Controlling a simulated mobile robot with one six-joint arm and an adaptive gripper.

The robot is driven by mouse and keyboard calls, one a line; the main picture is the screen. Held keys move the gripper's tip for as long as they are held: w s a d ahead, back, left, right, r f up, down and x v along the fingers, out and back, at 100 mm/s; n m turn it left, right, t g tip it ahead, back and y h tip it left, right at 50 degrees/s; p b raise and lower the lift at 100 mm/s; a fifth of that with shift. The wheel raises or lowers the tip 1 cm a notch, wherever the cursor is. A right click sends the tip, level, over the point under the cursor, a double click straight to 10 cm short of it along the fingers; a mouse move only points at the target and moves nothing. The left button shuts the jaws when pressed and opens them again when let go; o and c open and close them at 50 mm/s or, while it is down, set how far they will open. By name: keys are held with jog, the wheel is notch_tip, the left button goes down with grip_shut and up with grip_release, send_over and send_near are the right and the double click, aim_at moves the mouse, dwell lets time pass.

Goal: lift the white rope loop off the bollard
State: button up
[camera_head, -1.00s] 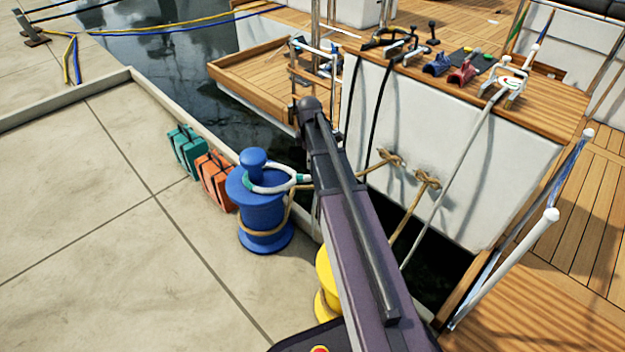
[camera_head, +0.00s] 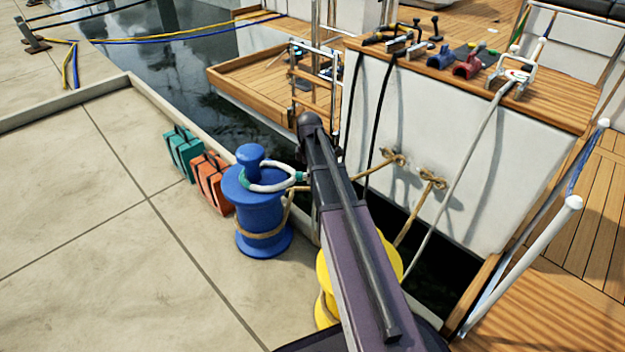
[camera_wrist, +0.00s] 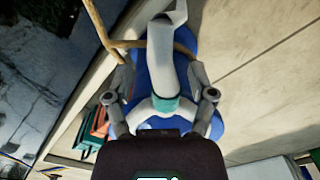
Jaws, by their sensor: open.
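The white rope loop (camera_head: 268,187) with teal bands lies around the post of the blue bollard (camera_head: 259,218), resting near its top disc. In the wrist view, the loop's white rope and teal band (camera_wrist: 163,104) lie between the two grey fingers of my gripper (camera_wrist: 161,80), with the blue bollard below. My gripper is open, one finger on each side of the rope. I cannot tell whether either finger touches it. In the head view my gripper is hidden behind my arm.
A brown rope (camera_head: 262,234) is wound around the blue bollard's lower part. A yellow bollard (camera_head: 327,270) stands close by, partly behind my arm. Teal (camera_head: 184,153) and orange (camera_head: 212,182) cases stand at the quay edge. Water separates the quay from the boat (camera_head: 430,150).

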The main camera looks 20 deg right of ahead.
jog(key=shift+f, duration=0.3)
grip_shut()
dwell(0.5)
jog(key=shift+r, duration=0.2)
jog(key=shift+s+r+p, duration=0.15)
jog(key=shift+r+p, duration=0.2)
jog(key=shift+p, duration=0.1)
jog(key=shift+r, duration=0.1)
jog(key=shift+a, duration=0.2)
